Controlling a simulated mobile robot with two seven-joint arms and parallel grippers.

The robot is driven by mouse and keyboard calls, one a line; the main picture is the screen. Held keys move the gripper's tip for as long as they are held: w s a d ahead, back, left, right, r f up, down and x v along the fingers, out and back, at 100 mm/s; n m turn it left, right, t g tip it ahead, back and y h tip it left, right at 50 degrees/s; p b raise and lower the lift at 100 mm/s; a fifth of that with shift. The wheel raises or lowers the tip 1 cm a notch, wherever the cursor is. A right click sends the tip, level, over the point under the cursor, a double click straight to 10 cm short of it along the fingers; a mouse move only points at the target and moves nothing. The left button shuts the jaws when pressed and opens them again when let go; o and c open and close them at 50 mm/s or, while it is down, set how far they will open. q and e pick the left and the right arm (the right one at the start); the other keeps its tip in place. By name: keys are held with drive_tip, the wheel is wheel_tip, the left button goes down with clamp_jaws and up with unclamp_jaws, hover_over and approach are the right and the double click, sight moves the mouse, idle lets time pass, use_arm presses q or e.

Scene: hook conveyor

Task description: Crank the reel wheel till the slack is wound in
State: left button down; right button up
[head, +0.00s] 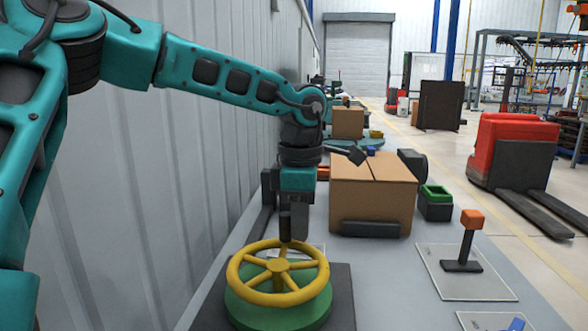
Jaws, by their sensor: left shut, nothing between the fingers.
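The yellow spoked reel wheel (241,288) lies flat on top of a green round drum (280,318) on a dark base plate at the bottom of the head view. My left gripper (285,238) points down at the far side of the wheel. Its fingers are shut with nothing between them, and their tips are at or just behind the far rim. I cannot tell whether they touch the wheel. No slack line can be made out. My right gripper is not in view.
A cardboard box (372,190) stands behind the wheel, with a green-topped bin (435,203) beside it. A lever with an orange knob (472,219) stands on a pale plate to the right. A ribbed wall (130,200) runs close along the left. A red pallet truck (512,150) stands on the floor.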

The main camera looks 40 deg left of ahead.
sight(252, 244)
use_arm(q)
drive_tip(key=shift+a, duration=0.7)
drive_tip(key=shift+s+a, duration=0.5)
drive_tip(key=shift+a, duration=0.3)
drive_tip(key=shift+s+a, duration=0.45)
drive_tip(key=shift+a, duration=0.3)
drive_tip(key=shift+s+a, duration=0.45)
drive_tip(key=shift+s, duration=0.35)
drive_tip(key=shift+s+a, duration=0.45)
drive_tip(key=shift+s, duration=0.35)
